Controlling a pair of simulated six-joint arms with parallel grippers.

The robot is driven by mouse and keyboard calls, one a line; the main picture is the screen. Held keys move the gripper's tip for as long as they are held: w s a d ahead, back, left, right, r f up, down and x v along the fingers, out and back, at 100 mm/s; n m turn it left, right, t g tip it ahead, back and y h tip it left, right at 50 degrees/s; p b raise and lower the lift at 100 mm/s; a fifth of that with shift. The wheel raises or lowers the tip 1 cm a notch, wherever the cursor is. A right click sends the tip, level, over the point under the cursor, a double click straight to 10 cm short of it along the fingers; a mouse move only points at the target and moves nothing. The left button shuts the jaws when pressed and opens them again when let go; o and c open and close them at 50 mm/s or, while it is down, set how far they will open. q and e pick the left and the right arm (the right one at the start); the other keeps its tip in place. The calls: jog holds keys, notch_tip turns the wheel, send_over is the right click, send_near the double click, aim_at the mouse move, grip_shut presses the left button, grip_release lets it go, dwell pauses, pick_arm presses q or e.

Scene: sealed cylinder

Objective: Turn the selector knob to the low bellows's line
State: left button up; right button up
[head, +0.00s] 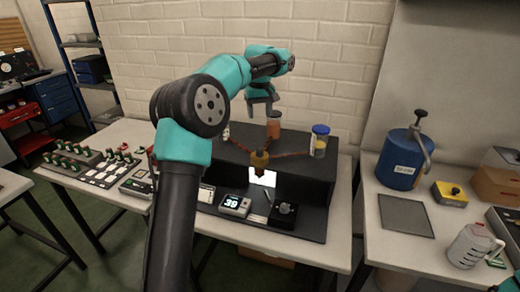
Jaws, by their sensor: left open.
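My left gripper (262,112) is open and points down above the back of the black stand (318,180), with no object seen between its fingers. On the stand, reddish-brown lines run out from a brass hub (260,160). An orange-brown cylinder (273,128) stands behind the hub, just below the gripper. A small grey knob (285,208) sits on a dark plate in front; I cannot tell whether this or the hub is the selector knob. My arm hides the stand's left part. My right gripper is not in view.
A display reading 39 (235,205) sits left of the grey knob.

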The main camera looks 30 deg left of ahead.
aim_at(260, 150)
pick_arm(q)
notch_tip(260, 150, down, 16)
jog(key=shift+r, duration=0.2)
dwell(0.4)
jog(key=c, duration=0.9)
